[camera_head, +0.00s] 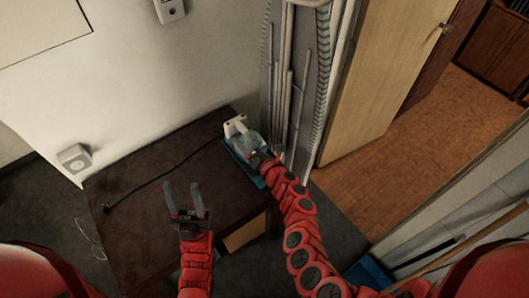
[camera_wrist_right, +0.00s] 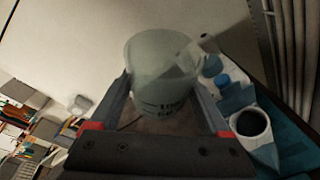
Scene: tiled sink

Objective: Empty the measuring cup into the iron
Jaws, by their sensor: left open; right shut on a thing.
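The translucent measuring cup (camera_head: 247,143) is in my right gripper at the back right of the dark table. In the right wrist view the cup (camera_wrist_right: 163,62) stands between the two fingers of the right gripper (camera_wrist_right: 165,95), with dark print on its side. The white and blue iron (camera_head: 235,125) is just behind and beside the cup, partly hidden by it. In the wrist view the iron (camera_wrist_right: 262,143) is right of the cup and shows a dark round opening. I cannot tell what the cup contains. My left gripper (camera_head: 185,188) is open and empty over the table's front part.
The dark table (camera_head: 140,184) is mostly clear, with a black cord (camera_head: 150,182) across it. Pipes (camera_head: 287,85) stand close behind the right gripper. A wall socket box (camera_head: 74,157) is at the left. An open wooden door (camera_head: 385,75) is at the right.

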